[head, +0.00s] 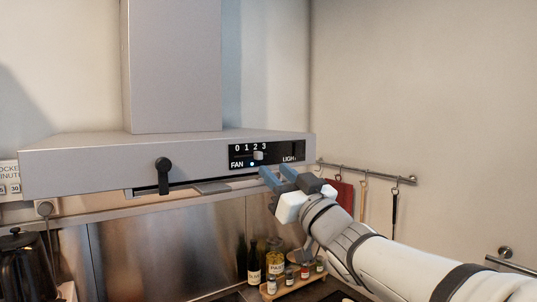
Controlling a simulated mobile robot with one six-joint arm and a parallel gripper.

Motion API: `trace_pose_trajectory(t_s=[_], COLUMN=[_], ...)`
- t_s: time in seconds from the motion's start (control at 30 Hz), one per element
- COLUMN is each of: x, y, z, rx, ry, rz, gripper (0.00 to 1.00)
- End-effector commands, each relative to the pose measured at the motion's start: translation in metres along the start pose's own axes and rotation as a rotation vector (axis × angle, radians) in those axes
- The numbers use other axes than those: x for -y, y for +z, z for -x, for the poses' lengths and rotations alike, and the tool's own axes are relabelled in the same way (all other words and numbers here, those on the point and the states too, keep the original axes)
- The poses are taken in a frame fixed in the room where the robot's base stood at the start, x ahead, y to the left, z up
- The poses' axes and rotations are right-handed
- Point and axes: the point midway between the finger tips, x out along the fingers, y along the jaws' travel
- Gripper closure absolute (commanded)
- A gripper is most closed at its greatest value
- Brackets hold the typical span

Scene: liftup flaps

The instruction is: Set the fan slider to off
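The range hood (80,165) has a black control panel (275,148) on its front, marked 0 1 2 3 above and FAN and LIGHT below. The pale fan slider (258,155) sits right of the 0 and 1, about under the 2; its exact notch is too small to tell. A small blue-white light shows near FAN. My gripper (277,176) is just below and in front of the panel. Its two blue fingers are apart with nothing visible between them. I see no clear contact with the slider.
A rail (375,174) with hanging utensils is on the right wall. Bottles (275,258) and a spice rack (292,285) stand below my arm. A dark kettle (22,265) is at lower left.

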Motion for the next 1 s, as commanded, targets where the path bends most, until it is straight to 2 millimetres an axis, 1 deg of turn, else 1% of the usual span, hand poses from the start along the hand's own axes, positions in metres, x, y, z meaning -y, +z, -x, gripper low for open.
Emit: trace_pose_trajectory(t_s=[0.03,0.1,0.2,0.3,0.47,0.7,1.0], x=[0.001,0.000,0.000,-0.001,-0.001,-0.001,-0.002], y=[-0.002,-0.002,-0.002,-0.001,0.000,0.001,0.001], z=[-0.011,-0.023,-0.038,-0.049,-0.057,-0.057,-0.056], rx=[0.003,0.002,0.003,0.002,0.002,0.002,0.002], ry=[-0.002,-0.001,-0.001,0.002,0.002,0.004,0.005], rz=[-0.004,-0.002,-0.002,-0.002,0.000,0.001,0.001], gripper=[0.65,0.65,0.65,0.65,0.65,0.65,0.90])
